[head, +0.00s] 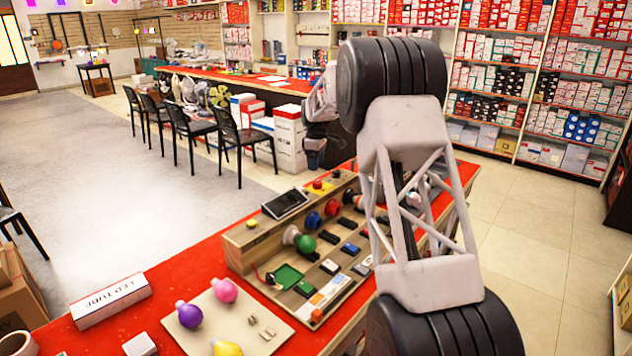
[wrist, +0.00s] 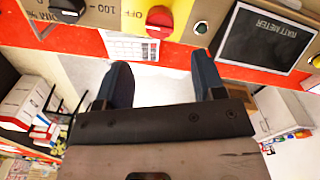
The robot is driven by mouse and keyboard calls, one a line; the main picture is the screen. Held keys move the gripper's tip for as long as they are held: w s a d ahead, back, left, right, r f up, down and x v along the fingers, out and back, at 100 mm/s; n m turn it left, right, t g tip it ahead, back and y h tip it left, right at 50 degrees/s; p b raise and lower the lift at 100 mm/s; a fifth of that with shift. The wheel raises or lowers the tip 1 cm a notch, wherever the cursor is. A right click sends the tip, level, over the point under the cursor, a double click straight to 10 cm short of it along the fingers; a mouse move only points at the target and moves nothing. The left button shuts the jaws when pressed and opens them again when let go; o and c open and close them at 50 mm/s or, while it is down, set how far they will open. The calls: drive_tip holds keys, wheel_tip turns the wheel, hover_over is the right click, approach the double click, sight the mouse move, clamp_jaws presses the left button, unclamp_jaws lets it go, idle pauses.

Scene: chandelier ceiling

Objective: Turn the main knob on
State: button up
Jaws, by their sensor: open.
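The red knob (wrist: 159,19) is on the panel at the top of the wrist view, with printing that reads like "OFF" beside it. I take it for the main knob. In the head view a small red knob (head: 317,184) sits on a yellow patch on the wooden console (head: 245,243). My gripper (wrist: 160,62) is open and empty, its two dark fingers apart. The red knob lies beyond the fingertips, between them in the picture, and no contact shows.
A black dial (wrist: 67,8) is left of the red knob and a wattmeter screen (wrist: 265,40) right of it. A board with bulbs (head: 223,290) and an LED tube box (head: 110,301) lie on the red table.

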sight(316, 181)
drive_tip(key=shift+f, duration=3.9)
drive_tip(key=c, duration=0.9)
